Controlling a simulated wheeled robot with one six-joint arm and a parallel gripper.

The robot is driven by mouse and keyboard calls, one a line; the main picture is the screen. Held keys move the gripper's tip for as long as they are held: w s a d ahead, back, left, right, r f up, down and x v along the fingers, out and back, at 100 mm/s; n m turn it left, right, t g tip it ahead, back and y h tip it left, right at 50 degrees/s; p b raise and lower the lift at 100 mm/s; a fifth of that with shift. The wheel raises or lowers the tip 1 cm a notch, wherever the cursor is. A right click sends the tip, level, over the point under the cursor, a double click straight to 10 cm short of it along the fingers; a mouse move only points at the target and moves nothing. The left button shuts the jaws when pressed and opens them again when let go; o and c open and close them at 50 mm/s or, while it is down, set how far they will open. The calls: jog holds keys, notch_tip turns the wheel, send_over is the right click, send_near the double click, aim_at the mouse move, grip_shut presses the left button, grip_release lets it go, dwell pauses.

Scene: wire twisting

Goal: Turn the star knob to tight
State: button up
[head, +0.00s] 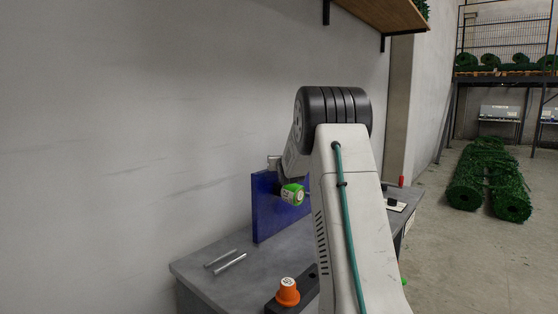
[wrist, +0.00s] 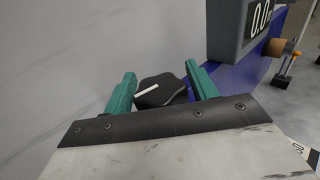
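The star knob (wrist: 166,91) is black with a white line on its face. It shows in the wrist view between the two teal fingers of my gripper (wrist: 160,75). The white line runs at a slant, its right end higher. My gripper is open, with one finger on each side of the knob. A small gap shows at the right finger; the left finger is very close, and I cannot tell whether it touches. No mark for tight is readable.
A grey box with a numeric display (wrist: 232,30) stands right of the gripper. A blue panel (head: 268,212) stands on the grey bench (head: 240,280) near the wall.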

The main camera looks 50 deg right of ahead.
jog(key=shift+o, duration=0.4)
jog(key=shift+s, duration=0.1)
jog(key=v, duration=0.7)
jog(key=shift+s+a, duration=0.25)
jog(key=shift+r, duration=0.1)
